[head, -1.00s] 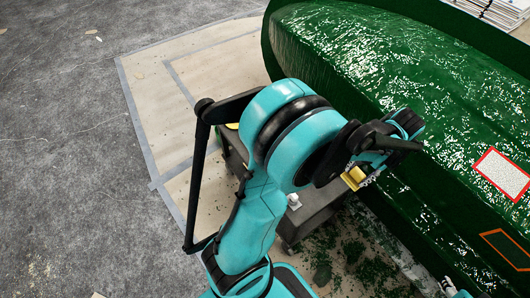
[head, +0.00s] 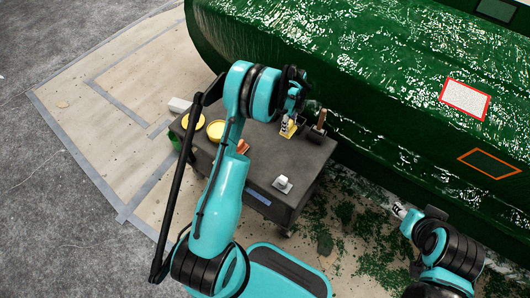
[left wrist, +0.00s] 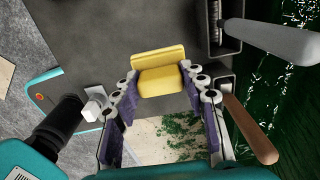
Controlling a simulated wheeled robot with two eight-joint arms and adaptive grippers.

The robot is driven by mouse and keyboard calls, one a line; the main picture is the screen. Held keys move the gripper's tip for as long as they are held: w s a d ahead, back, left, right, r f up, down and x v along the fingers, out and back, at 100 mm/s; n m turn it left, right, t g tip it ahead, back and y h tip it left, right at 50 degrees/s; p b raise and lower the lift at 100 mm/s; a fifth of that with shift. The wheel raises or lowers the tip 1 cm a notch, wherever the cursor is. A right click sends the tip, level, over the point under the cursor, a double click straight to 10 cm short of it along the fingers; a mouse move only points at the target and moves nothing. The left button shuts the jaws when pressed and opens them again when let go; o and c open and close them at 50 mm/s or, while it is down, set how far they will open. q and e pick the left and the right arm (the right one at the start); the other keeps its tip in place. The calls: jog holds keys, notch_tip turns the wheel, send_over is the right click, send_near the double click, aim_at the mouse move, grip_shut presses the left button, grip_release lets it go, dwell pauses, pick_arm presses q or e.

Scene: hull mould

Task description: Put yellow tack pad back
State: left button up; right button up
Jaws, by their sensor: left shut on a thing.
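The yellow tack pad (head: 288,131) is a small yellow block with a flat upright plate. My left gripper (head: 291,120) is shut on it at the far right part of the dark cart (head: 250,178). In the left wrist view the pad (left wrist: 160,78) sits between the two purple-padded fingers (left wrist: 160,88), with the dark cart top behind it. I cannot tell whether the pad touches the cart. My right gripper (head: 400,211) shows small at the lower right, beside the hull; its jaws are too small to read.
The green hull (head: 370,70) rises behind.

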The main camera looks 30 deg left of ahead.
pick_arm(q)
jog(key=s+a+f+b, duration=0.1)
jog(key=s+a+f, duration=0.1)
jog(key=s, duration=0.1)
jog(key=s+a+f+b, duration=0.1)
jog(key=s+a+f, duration=0.1)
jog(key=s, duration=0.1)
jog(key=s+a+f+b, duration=0.2)
jog(key=shift+s+f, duration=0.25)
jog(key=shift+s, duration=0.15)
notch_tip(320, 180, down, 4)
jog(key=shift+a+f+b, duration=0.1)
jog(key=shift+b, duration=0.9)
jog(key=o, duration=1)
